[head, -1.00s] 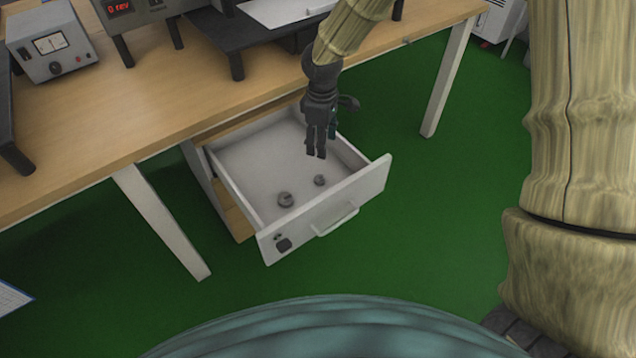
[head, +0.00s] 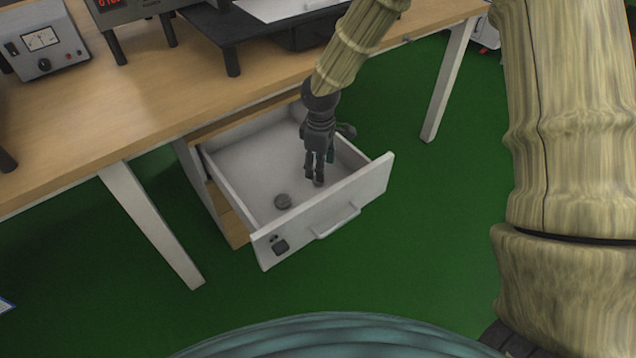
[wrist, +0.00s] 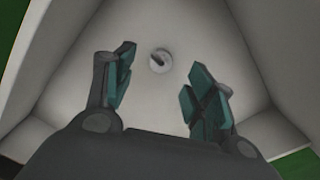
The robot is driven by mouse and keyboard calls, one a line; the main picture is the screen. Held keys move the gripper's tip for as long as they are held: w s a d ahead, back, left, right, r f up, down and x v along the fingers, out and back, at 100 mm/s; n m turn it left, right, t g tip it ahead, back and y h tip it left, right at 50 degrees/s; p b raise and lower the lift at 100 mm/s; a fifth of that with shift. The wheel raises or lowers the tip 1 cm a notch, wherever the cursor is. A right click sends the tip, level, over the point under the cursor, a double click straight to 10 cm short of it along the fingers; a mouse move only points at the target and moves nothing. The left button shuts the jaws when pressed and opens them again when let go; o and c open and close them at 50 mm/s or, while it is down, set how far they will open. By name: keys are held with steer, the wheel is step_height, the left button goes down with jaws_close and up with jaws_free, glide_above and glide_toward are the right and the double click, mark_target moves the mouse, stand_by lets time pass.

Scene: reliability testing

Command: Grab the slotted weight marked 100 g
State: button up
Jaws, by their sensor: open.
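A small grey round weight with a dark slot (wrist: 159,61) lies on the drawer floor, between and beyond my fingertips in the wrist view. Its marking is too small to read. The smaller weight by my fingertips is mostly hidden there. My gripper (wrist: 161,78) is open and empty, pointing down into the drawer with its teal finger pads apart.
The open white drawer (head: 243,165) has raised walls and a front panel with a handle (head: 337,221) and a dark lock. The wooden bench top (head: 150,110) is above and behind it. Meters and a dark stand (head: 235,40) are on the bench.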

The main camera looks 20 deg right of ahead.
steer(key=f+b, duration=0.1)
steer(key=f, duration=0.4)
steer(key=shift+a+b, duration=0.2)
steer(key=shift+b, duration=0.2)
steer(key=c, duration=1.2)
